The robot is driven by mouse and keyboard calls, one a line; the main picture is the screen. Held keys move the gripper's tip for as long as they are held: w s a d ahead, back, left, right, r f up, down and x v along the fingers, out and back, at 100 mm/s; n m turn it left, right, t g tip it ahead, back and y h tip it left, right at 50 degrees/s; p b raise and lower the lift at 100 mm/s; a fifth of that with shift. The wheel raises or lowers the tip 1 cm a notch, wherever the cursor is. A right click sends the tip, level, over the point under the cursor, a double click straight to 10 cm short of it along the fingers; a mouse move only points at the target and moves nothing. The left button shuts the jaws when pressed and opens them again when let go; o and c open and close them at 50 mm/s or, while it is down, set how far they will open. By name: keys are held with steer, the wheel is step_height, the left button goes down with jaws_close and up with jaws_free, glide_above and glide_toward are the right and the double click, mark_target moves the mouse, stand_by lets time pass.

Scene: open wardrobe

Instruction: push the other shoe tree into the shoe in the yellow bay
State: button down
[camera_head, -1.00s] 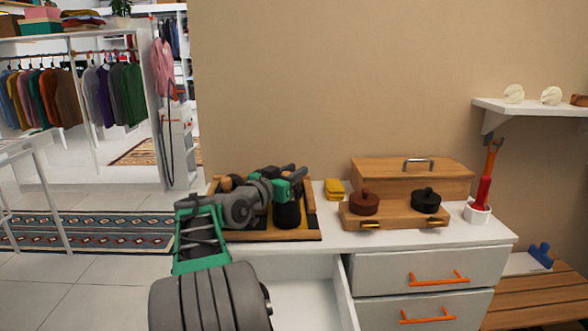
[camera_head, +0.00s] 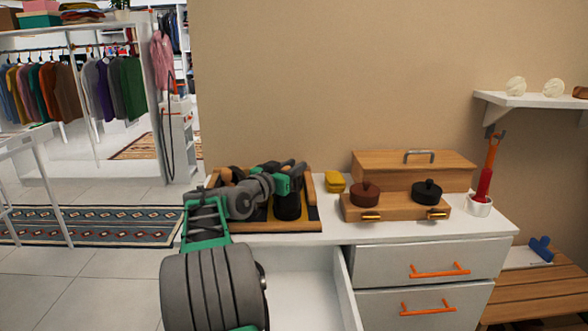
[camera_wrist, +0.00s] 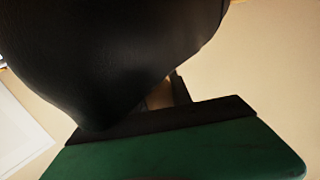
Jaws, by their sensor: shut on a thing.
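A black shoe (camera_head: 288,205) stands in the yellow bay (camera_head: 262,214) of a wooden tray (camera_head: 262,229), at the left end of the white dresser. My gripper (camera_head: 297,168) is over the shoe, its dark fingers just above the shoe's upper part. In the wrist view the shoe (camera_wrist: 110,50) fills the upper left as a large black shape, close to my fingers. A small brown piece of the shoe tree (camera_wrist: 160,96) shows between the shoe and a dark finger. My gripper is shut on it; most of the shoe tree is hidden.
My arm covers the tray's left part, where brown shapes (camera_head: 226,176) show. A wooden box (camera_head: 410,165) with two round brushes stands further right. An open drawer (camera_head: 305,285) juts out below the tray.

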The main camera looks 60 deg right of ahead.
steer(key=c, duration=0.6)
jaws_free()
step_height(320, 180, up, 9)
steer(key=p, duration=0.4)
stand_by(0.7)
